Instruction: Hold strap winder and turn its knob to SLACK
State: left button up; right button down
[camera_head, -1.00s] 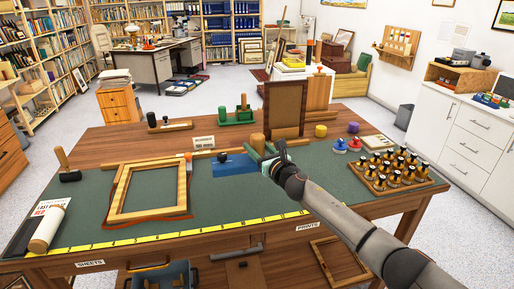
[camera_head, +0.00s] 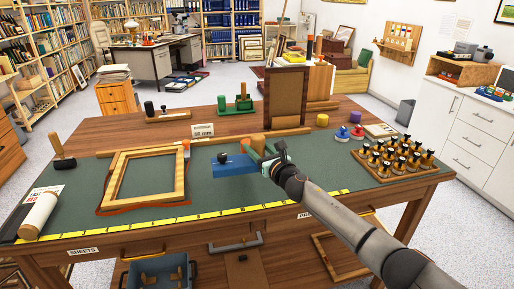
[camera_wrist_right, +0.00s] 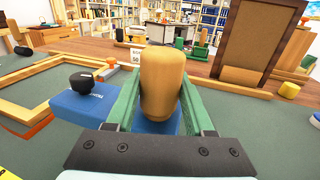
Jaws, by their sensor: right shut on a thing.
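The strap winder is a blue block (camera_head: 236,166) with a black knob (camera_head: 222,157) on its left part and an upright wooden handle (camera_head: 257,142) on its right. In the right wrist view the wooden handle (camera_wrist_right: 162,85) stands between the green fingers of my right gripper (camera_head: 259,152), which is shut on it. The black knob (camera_wrist_right: 82,81) shows there to the left, with small white lettering on the blue block (camera_wrist_right: 95,107) beside it, too small to read. My left gripper is not in view.
A wooden frame (camera_head: 113,187) with a red strap lies left of the winder on the green mat (camera_head: 235,194). A brown upright panel (camera_head: 286,98) stands behind. A tray of several black-topped pieces (camera_head: 396,172) sits to the right. A yellow ruler (camera_head: 190,217) runs along the front.

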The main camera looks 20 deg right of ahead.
jog(key=shift+f+b, duration=0.7)
jog(key=shift+f, duration=0.15)
jog(key=shift+f+b, duration=0.9)
jog(key=shift+f, duration=0.05)
jog(key=shift+f+b, duration=1)
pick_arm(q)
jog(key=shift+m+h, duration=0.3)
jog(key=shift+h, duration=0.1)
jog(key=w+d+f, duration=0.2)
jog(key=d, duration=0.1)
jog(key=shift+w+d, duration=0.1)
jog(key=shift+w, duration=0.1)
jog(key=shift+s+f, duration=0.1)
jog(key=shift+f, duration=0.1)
pick_arm(e)
jog(key=shift+f, duration=0.15)
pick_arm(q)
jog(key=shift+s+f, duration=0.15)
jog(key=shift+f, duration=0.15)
pick_arm(e)
jog(key=shift+f, duration=0.15)
pick_arm(q)
jog(key=shift+b, duration=0.3)
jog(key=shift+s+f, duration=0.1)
pick_arm(e)
jog(key=shift+f, duration=0.1)
